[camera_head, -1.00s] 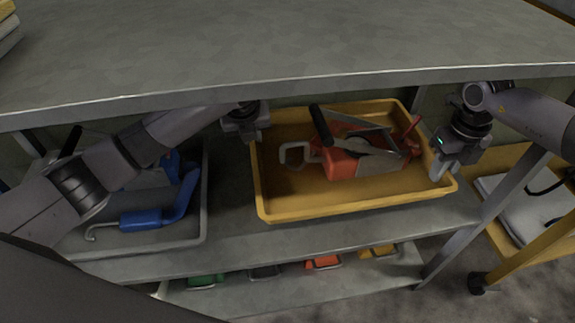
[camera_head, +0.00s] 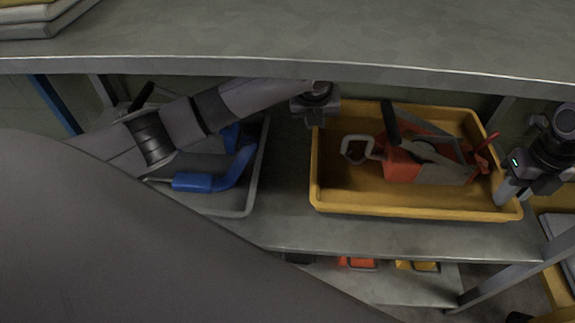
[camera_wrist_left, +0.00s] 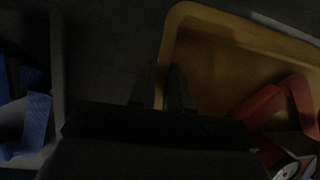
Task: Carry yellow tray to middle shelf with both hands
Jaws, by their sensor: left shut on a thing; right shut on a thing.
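The yellow tray (camera_head: 400,205) is on the middle shelf (camera_head: 300,226), under the top shelf. It holds a red and grey power tool (camera_head: 425,160) with a black handle. My left gripper (camera_head: 315,118) is at the tray's left wall; in the left wrist view its fingers (camera_wrist_left: 160,85) straddle that wall, and the picture is dark. My right gripper (camera_head: 508,190) is shut on the tray's right wall near the front corner. I cannot tell whether the tray's bottom touches the shelf.
A grey tray (camera_head: 247,205) with a blue tool (camera_head: 205,180) stands left of the yellow tray, with a gap between them. The top shelf (camera_head: 330,66) hangs close above my grippers. A shelf post (camera_head: 515,270) is at the right. Several coloured items (camera_head: 358,262) lie below.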

